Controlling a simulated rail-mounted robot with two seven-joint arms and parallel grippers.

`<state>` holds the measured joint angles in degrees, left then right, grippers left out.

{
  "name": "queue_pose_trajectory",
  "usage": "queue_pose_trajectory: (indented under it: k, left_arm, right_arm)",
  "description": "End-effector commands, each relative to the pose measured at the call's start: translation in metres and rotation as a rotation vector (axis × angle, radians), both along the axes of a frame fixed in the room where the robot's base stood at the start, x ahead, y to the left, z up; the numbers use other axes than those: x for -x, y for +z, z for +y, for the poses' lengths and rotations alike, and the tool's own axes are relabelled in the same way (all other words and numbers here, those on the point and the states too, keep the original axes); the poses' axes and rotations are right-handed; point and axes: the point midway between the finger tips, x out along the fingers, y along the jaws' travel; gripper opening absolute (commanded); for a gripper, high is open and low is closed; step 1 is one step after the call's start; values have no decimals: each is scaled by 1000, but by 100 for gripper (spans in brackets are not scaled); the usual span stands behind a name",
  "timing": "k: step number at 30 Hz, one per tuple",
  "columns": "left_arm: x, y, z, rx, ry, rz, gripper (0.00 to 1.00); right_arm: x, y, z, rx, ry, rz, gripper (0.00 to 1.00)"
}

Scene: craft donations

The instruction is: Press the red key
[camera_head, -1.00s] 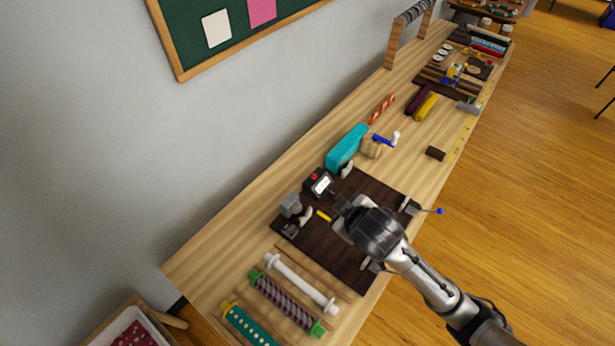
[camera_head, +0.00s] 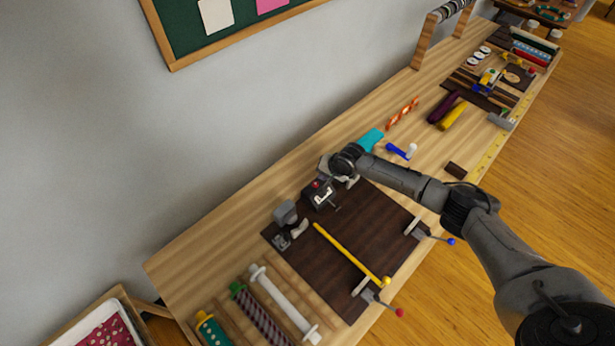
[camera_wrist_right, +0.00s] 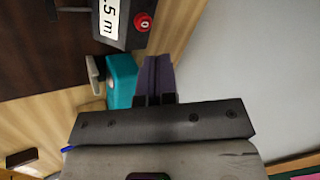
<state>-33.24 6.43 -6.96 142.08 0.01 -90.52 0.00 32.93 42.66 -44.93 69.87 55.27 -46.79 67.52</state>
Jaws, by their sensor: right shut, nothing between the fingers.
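The red key (camera_head: 317,184) is a small round button on top of a dark counter device (camera_head: 320,196) at the back edge of the dark mat. In the right wrist view the red key (camera_wrist_right: 143,21) carries a white "0" and sits beside a lit display (camera_wrist_right: 109,18). My right gripper (camera_head: 328,172) is just behind and to the right of the device in the head view. Its fingers (camera_wrist_right: 155,62) are shut and empty, pointing toward the device, with the key a little ahead and left of the tips. I see no contact. My left gripper is not in view.
Several spools lie in front; the wall is behind.

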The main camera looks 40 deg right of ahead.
Motion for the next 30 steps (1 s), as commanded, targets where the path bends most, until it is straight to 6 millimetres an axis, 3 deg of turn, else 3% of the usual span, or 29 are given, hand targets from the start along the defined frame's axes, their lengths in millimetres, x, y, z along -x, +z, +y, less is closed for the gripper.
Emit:
queue_pose_trajectory:
  k: [6,12,21,30]
  left_arm:
    - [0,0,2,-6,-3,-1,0]
    - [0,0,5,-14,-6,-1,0]
    - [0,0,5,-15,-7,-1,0]
    - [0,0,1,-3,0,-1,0]
  right_arm:
    - [-18,6,0,-366,-427,-38,0]
    - [-29,17,3,-592,-667,-51,0]
    - [-32,20,3,-726,-835,-20,0]
    - [-32,20,4,-739,-855,-13,0]
